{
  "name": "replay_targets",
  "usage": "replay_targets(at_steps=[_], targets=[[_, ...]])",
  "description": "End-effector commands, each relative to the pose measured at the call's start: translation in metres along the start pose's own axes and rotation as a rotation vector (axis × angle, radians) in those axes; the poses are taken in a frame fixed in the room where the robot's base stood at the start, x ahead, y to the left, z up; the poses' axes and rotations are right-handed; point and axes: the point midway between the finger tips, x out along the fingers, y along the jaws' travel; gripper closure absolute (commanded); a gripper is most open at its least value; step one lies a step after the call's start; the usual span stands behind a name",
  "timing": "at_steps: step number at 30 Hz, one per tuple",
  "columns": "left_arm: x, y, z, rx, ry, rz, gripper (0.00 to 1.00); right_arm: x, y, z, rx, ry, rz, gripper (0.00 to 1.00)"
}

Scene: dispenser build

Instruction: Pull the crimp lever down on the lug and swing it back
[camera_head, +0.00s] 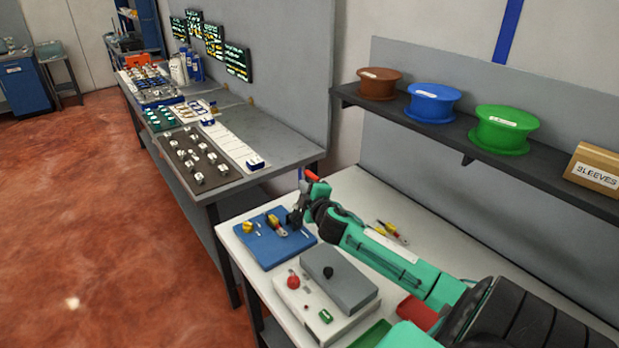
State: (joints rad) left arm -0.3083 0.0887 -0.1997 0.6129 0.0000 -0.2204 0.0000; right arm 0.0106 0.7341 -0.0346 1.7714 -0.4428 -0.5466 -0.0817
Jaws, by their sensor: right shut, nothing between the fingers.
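My right gripper (293,218) is shut and empty, reaching in from the right over the blue plate (262,252) on the white bench. A red-tipped handle (313,176), which looks like the crimp lever, sticks up just behind the gripper; my wrist hides its lower part, and I cannot tell whether they touch. A small yellow and red piece (277,224), perhaps the lug, lies on the plate just left of the fingers. A yellow knob-like part (248,227) sits further left on the plate. My left gripper is out of view.
A box with a red button (293,282) and grey top (338,277) stands in front of the blue plate, below my forearm. A yellow-handled tool (392,232) lies behind my arm. A shelf (460,140) with spools hangs above. Red and green trays are near my elbow.

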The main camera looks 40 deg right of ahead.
Motion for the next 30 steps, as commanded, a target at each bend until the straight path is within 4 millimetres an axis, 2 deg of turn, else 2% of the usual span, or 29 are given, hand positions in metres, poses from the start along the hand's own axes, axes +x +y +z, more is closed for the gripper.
replay_targets(at_steps=[8,12,15,30], targets=[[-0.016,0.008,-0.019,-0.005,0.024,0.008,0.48,0.042,0.003,-0.001,0.001,-0.001,0.000,1.00],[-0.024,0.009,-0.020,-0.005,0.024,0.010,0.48,0.045,0.002,0.023,-0.001,-0.003,-0.002,1.00],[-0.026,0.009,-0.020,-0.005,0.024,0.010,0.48,0.048,0.001,0.032,-0.001,-0.002,-0.001,1.00],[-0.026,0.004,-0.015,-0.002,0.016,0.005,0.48,0.050,-0.001,0.041,0.000,-0.001,0.000,1.00]])
